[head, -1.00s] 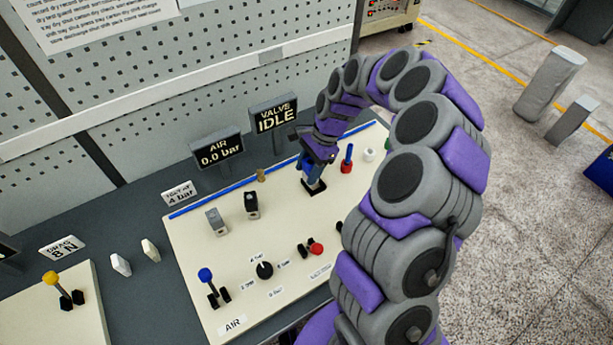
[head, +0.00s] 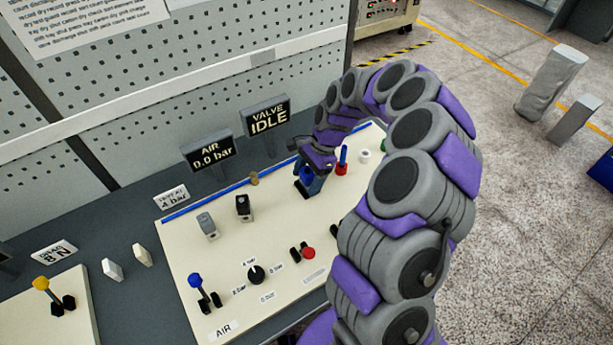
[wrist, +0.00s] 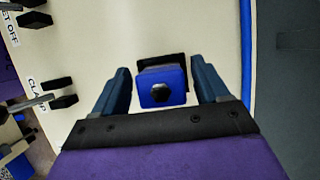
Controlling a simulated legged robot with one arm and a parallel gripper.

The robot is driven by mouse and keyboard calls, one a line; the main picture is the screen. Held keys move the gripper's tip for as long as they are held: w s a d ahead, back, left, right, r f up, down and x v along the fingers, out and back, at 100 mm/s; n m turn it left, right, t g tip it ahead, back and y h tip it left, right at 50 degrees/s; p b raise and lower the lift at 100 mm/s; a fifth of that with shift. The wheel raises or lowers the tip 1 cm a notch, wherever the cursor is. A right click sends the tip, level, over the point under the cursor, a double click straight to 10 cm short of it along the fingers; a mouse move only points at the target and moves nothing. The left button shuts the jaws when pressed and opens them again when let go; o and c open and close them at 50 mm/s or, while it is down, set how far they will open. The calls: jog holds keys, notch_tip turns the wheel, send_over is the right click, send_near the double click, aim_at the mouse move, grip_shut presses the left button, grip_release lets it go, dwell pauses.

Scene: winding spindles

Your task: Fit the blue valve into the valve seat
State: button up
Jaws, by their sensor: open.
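The blue valve (wrist: 163,88) is a blue block with a dark round hole in its face, seen between my fingers in the wrist view. A black square part (wrist: 178,66), perhaps the valve seat, shows behind and beside it; I cannot tell whether the block is inside it or only over it. My gripper (wrist: 162,92) is open, one finger on each side of the block, with narrow gaps. In the head view my gripper (head: 308,183) is low at the cream panel, and the valve and seat are mostly hidden there.
On the cream panel (head: 230,265) stand a grey block (head: 207,226), a black block (head: 243,208), a red-based post (head: 342,161) and a white cylinder (head: 364,156). A blue-knobbed lever (head: 196,283) is at the front. The displays read AIR 0.0 bar (head: 207,151) and VALVE IDLE (head: 266,118).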

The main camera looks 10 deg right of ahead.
jog(key=shift+d, duration=0.1)
jog(key=shift+w+r, duration=0.1)
jog(key=shift+r, duration=0.35)
jog(key=p+v, duration=0.3)
jog(key=v, duration=0.8)
jog(key=s+a+r+n, duration=0.5)
jog(key=s+a+r, duration=0.1)
jog(key=r, duration=0.1)
jog(key=s+a+r+n+h, duration=0.2)
jog(key=s+r+n, duration=0.2)
jog(key=s, duration=0.4)
jog(key=s+d+f+n+h, duration=0.1)
jog(key=s+d+n, duration=0.1)
jog(key=s, duration=0.8)
jog(key=s+d+f+n+h, duration=0.1)
jog(key=s+n, duration=0.2)
jog(key=s, duration=0.8)
jog(key=shift+s+d, duration=0.25)
jog(key=shift+d, duration=0.15)
